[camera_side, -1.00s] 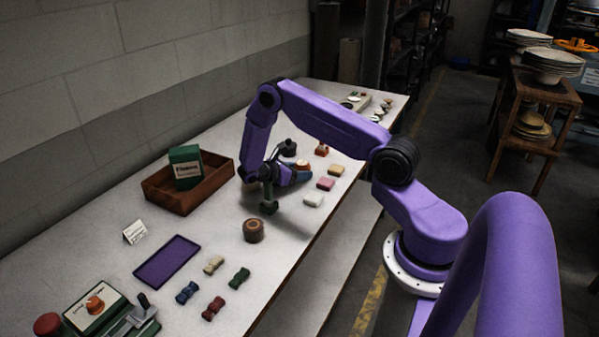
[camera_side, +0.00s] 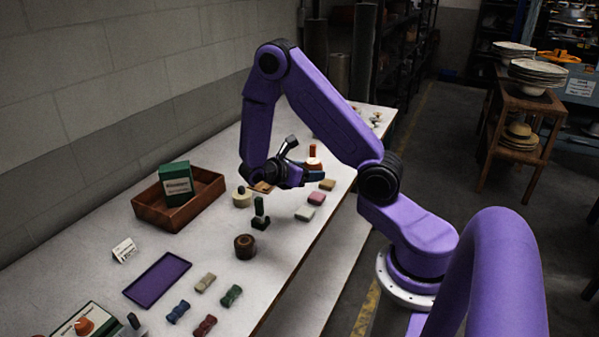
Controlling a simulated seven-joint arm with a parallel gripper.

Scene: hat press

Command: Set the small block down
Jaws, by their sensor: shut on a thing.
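My gripper (camera_side: 298,177) is at the end of the purple arm, above the far middle of the white table. It is shut on the small block, but its fingertips are hard to make out. A blue piece (camera_side: 314,176) shows at the right end of the gripper; I cannot tell whether it is the block or part of the gripper. A tan-brown piece (camera_side: 262,187) shows just below the wrist, partly covered. Nearer the camera, a dark green upright piece (camera_side: 259,206) stands on a black foot, clear of the gripper.
Yellow (camera_side: 328,185), pink (camera_side: 317,198) and pale (camera_side: 305,213) blocks lie along the right edge. A purple tray (camera_side: 157,280) and wooden box (camera_side: 155,215) are left.

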